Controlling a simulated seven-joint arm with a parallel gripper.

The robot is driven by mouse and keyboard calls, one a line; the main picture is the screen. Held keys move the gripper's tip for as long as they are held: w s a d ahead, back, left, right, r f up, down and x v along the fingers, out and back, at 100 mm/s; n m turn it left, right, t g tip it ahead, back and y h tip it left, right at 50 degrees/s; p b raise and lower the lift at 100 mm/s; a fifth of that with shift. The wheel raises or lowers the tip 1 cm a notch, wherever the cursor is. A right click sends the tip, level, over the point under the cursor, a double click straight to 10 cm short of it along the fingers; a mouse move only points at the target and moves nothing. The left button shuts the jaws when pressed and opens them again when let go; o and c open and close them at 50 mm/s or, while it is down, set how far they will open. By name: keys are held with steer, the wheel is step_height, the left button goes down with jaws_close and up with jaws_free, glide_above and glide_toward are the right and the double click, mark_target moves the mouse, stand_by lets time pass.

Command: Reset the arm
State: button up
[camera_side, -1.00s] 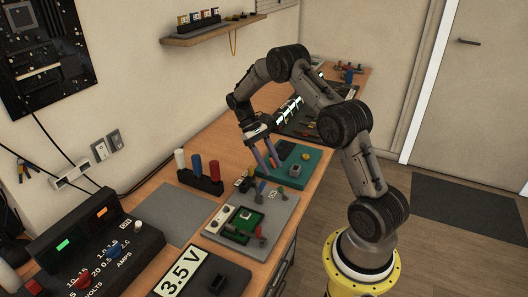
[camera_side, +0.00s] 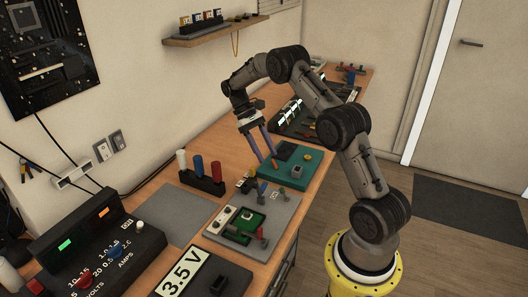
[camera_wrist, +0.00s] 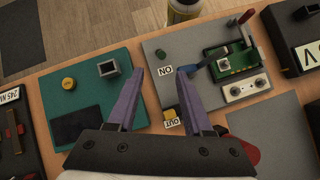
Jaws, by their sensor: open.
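My gripper (camera_side: 264,147) hangs above the workbench, fingers pointing down, near the left edge of the teal board (camera_side: 308,166). In the wrist view my gripper (camera_wrist: 159,92) shows two purple-grey fingers spread wide with nothing between them. Below them lie the teal board (camera_wrist: 90,88) on the left and the grey board (camera_wrist: 158,52) with a green circuit piece on the right. My arm bends up and over from its yellow base at the right.
A holder with white, blue and red cylinders (camera_side: 203,178) stands left of the boards. A power supply with dials (camera_side: 93,247) and a 3.5 V sign (camera_side: 183,273) are at the front. A wall shelf (camera_side: 215,31) is above.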

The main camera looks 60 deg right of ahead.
steer(key=s+a+r+n+t+h, duration=0.1)
steer(key=s+a+r+t, duration=0.15)
steer(key=a+r, duration=0.55)
steer(key=s+a+r+n+t+h, duration=0.1)
steer(key=a+r+n+t+h, duration=0.2)
steer(key=r, duration=1)
steer(key=s+a+r+t+y, duration=0.1)
steer(key=s+a+t, duration=0.1)
steer(key=s+a, duration=0.35)
steer(key=s+a+r+t, duration=0.2)
steer(key=s+a+t, duration=0.15)
steer(key=s, duration=0.25)
steer(key=s+a+f+t+y, duration=0.1)
steer(key=s+a+f, duration=0.1)
steer(key=s+f, duration=0.2)
steer(key=shift+s+a+f+n+t, duration=0.25)
steer(key=shift+f+n+t, duration=0.15)
steer(key=shift+f, duration=0.85)
